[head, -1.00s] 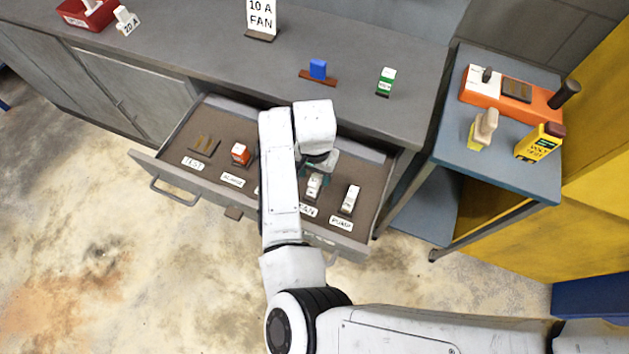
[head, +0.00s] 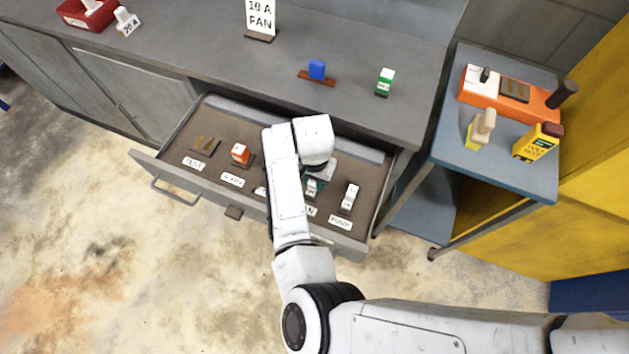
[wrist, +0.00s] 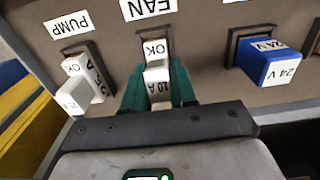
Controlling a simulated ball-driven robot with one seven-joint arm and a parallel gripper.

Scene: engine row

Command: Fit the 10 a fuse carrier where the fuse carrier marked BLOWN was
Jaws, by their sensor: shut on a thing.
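My gripper (head: 313,180) is over the open drawer at the FAN place. In the wrist view its teal fingers (wrist: 157,84) are shut on the white 10 A fuse carrier (wrist: 156,72), which has an OK mark on its face. The carrier stands in line with the dark FAN socket (wrist: 142,31), behind the FAN label (wrist: 148,8). Whether it is fully down in the socket I cannot tell. No carrier marked BLOWN can be read in these views.
A white PUMP carrier (wrist: 85,78) stands close on one side of my gripper, a blue 24 V carrier (wrist: 268,62) on the other. The drawer (head: 225,190) also holds an orange carrier (head: 240,153). A red bin (head: 88,12) and a green carrier (head: 385,81) are on the counter.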

